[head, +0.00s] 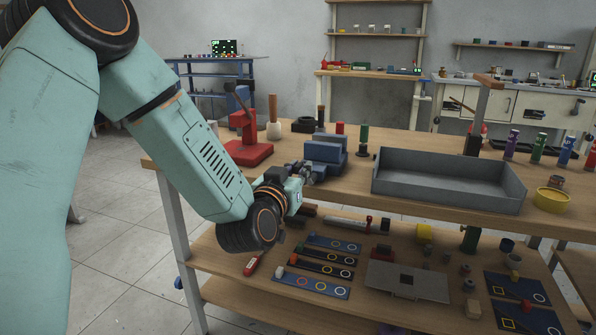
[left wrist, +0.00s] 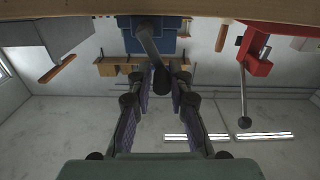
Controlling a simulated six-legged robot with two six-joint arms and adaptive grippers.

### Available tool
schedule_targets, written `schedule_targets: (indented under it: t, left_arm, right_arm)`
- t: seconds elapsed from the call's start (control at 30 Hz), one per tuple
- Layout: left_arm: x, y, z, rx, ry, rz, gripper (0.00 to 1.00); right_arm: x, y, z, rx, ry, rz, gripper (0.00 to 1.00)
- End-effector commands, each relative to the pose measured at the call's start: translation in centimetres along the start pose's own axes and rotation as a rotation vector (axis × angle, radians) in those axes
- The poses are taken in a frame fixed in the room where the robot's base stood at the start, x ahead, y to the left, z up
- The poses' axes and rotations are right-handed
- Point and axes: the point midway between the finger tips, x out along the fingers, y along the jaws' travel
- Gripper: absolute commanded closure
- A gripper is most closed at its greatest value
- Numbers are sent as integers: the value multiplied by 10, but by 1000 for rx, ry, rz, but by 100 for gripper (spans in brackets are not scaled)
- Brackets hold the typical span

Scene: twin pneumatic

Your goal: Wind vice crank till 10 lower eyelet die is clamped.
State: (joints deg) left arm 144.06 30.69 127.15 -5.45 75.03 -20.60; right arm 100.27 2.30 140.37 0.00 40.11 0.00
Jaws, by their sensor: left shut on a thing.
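The blue vice (head: 325,152) stands on the wooden bench near its front edge; it also shows upside down at the top of the left wrist view (left wrist: 170,45). Its dark crank (left wrist: 149,42) hangs out towards me and ends in a black handle. My left gripper (head: 306,172) is in front of the vice. In the left wrist view its fingers (left wrist: 160,82) are on either side of the crank's handle and shut on it. I cannot make out a die between the vice jaws. My right gripper is not in view.
A red press (head: 248,140) stands left of the vice. A grey tray (head: 450,188) and a yellow bowl (head: 551,202) stand to the right. A green-topped cylinder (head: 363,140) is just right of the vice. The lower shelf holds marked strips (head: 320,262) and small parts.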

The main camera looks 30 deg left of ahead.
Motion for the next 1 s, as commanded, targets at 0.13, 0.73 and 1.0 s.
schedule_targets:
  t: [0.13, 0.73, 1.0]
  left_arm:
    - [0, 0, 1, 0, -2, -2, 100]
    - [-1, 7, -3, 187, -8, -3, 100]
    - [-1, 17, -5, 438, -9, -2, 100]
  right_arm:
    - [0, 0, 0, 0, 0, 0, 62]
    - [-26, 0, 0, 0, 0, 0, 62]
    - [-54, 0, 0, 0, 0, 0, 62]
